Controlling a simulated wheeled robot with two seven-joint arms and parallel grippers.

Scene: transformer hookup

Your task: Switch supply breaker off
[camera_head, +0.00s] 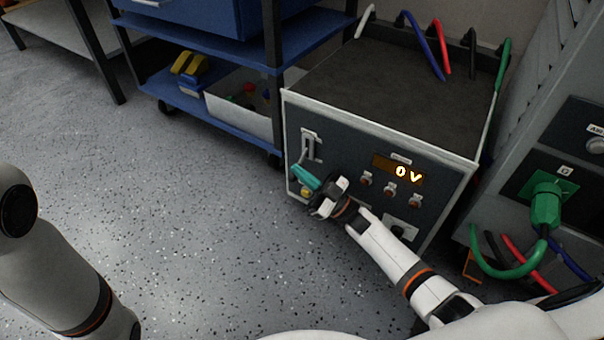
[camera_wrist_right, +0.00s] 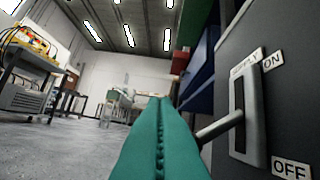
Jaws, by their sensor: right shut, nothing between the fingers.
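The supply breaker (camera_head: 311,145) is a slotted light plate with a grey lever at the left of the cabinet's front panel. In the right wrist view the breaker plate (camera_wrist_right: 256,117) has ON at its top and OFF at its bottom. The lever (camera_wrist_right: 222,125) sticks out from about the middle of the slot, angled slightly down. My right gripper (camera_head: 305,177) is shut and empty, its teal fingers just below the lever in the head view. In the wrist view the fingers (camera_wrist_right: 160,140) hide the lever's tip; I cannot tell if they touch. My left gripper is out of view.
The cabinet's display (camera_head: 398,168) reads 0 V, with several knobs below it. A blue cart (camera_head: 225,45) stands left of the cabinet. A grey unit with a green plug (camera_head: 545,205) and coloured cables is at the right. The floor at the left is clear.

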